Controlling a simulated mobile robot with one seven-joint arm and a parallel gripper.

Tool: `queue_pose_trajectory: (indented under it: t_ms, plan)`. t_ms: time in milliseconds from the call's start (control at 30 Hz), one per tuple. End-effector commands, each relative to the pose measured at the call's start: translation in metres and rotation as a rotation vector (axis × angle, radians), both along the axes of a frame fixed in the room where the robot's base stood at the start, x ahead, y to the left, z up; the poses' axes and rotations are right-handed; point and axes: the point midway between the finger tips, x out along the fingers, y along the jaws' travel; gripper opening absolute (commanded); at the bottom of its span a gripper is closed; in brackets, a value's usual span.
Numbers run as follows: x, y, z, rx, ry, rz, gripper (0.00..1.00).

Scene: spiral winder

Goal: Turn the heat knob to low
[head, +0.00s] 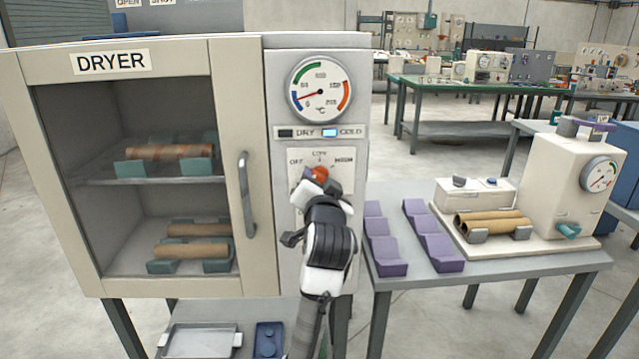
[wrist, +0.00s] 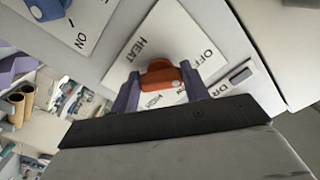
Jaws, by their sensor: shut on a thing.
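The heat knob (head: 320,173) is orange and sits on a white plate (head: 297,172) marked OFF, LOW and HIGH on the dryer's right panel. My gripper (head: 318,179) is at the knob, and its arm hides the lower part of the plate. In the wrist view the purple fingers of my gripper (wrist: 160,72) are shut on the orange knob (wrist: 160,84), one on each side. The word HEAT shows on the plate there. Which mark the knob points at I cannot tell.
The dryer door handle (head: 247,195) is left of my arm. Purple cradles (head: 432,236) stand at right.

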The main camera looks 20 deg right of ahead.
Motion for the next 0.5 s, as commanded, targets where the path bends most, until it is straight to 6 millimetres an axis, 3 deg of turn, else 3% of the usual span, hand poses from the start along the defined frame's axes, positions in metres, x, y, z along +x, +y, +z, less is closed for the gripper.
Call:
queue_pose_trajectory:
  t_ms: [500]
  plan:
    - [0.0008,0.0023,0.0027,0.434,-0.124,0.001,0.23]
